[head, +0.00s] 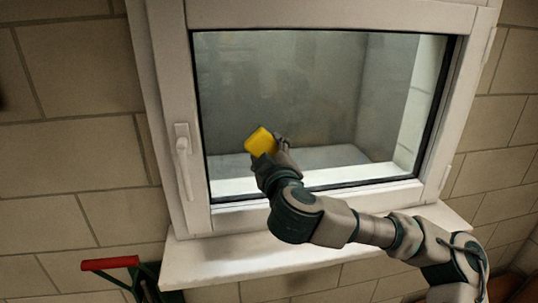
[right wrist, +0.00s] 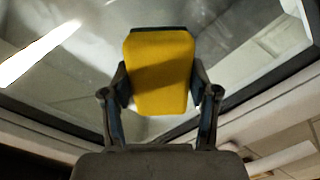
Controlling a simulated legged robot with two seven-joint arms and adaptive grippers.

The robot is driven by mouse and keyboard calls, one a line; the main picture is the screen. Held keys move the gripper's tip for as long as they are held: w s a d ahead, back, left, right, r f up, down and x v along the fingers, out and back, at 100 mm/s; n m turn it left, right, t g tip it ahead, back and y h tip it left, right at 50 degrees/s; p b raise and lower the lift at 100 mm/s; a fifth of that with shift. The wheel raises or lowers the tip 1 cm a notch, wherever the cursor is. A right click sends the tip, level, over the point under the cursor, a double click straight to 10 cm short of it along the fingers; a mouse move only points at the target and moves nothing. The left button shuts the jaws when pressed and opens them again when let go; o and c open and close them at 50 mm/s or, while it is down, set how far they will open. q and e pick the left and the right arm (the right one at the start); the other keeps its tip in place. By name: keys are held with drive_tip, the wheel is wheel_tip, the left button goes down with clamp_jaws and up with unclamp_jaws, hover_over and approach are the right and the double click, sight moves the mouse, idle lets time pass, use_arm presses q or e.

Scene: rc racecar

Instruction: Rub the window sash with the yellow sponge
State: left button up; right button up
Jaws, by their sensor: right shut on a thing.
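The yellow sponge (head: 260,141) is held in front of the lower left part of the glass in the head view. My right gripper (head: 280,150) is shut on it. In the right wrist view the sponge (right wrist: 158,72) sits between the two fingers of my right gripper (right wrist: 160,95), with a dark layer along its far edge. The window sash (head: 201,190) is a white frame around a dull, greyish pane (head: 300,90). I cannot tell whether the sponge touches the glass. My left gripper is not in view.
A white handle (head: 183,160) sticks out on the sash's left side. A white sill (head: 230,261) juts out below the window. A red-handled tool (head: 110,263) stands at the lower left. Beige block wall (head: 75,130) surrounds the window.

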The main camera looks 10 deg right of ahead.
drive_tip(key=shift+d, duration=0.65)
drive_tip(key=shift+d+f+b, duration=0.1)
drive_tip(key=shift+d+b, duration=0.5)
drive_tip(key=shift+d, duration=6.9)
drive_tip(key=shift+s, duration=0.1)
approach(332, 139)
drive_tip(key=shift+w+a+b, duration=0.1)
drive_tip(key=shift+w+b, duration=0.1)
drive_tip(key=shift+b, duration=0.25)
